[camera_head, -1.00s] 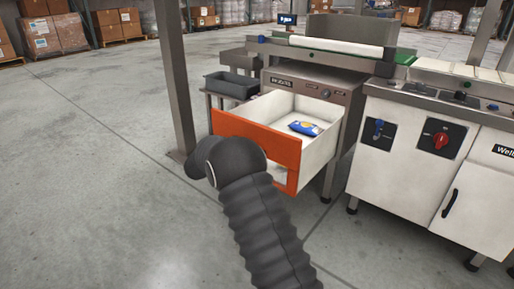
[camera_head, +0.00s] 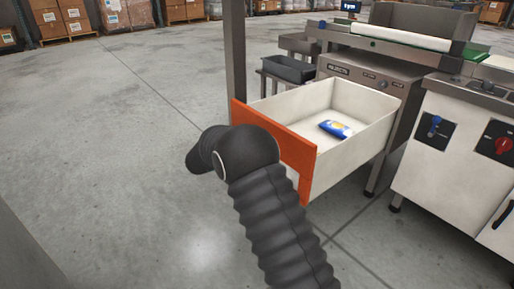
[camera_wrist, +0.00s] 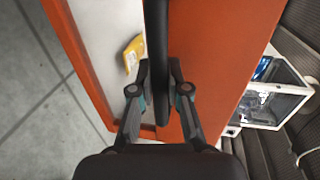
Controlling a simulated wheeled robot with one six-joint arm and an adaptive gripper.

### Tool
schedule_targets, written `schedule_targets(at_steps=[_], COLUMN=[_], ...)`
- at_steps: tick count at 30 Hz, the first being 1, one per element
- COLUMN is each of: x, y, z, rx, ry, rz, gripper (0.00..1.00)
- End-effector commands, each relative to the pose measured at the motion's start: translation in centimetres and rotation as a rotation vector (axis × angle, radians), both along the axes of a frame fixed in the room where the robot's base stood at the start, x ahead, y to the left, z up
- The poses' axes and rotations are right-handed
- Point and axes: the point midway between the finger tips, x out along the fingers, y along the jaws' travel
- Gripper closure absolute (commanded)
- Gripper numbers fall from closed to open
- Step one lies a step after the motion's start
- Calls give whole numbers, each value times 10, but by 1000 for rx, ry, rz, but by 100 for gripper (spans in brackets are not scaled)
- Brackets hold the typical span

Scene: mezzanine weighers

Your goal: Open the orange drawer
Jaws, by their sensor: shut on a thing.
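The orange-fronted drawer (camera_head: 292,150) stands pulled out of the weigher cabinet, its white inside showing. In the wrist view my gripper (camera_wrist: 158,68) is shut on the dark bar handle (camera_wrist: 157,30) in front of the orange panel (camera_wrist: 215,50). In the head view my dark arm and wrist hide the fingers, the handle and part of the drawer front.
The weigher cabinet (camera_head: 362,73) stands behind the drawer, with a grey tray (camera_head: 289,69) to its left. A metal post (camera_head: 236,60) rises just behind the drawer's left end. A white cabinet (camera_head: 445,165) stands at right. Grey floor at left is clear.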

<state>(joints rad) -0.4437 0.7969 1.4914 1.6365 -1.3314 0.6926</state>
Motion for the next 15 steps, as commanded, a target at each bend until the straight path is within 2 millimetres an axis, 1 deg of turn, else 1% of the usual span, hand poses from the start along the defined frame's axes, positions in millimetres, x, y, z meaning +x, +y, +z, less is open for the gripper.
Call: schedule_targets(at_steps=[11,12,14,15], x=[1,0,0,1], y=[1,1,0,0], z=[0,0,0,0], rx=[2,2,1,1], ry=[-1,-1,-1,-1], rz=[2,2,1,1], gripper=[100,75,60,59])
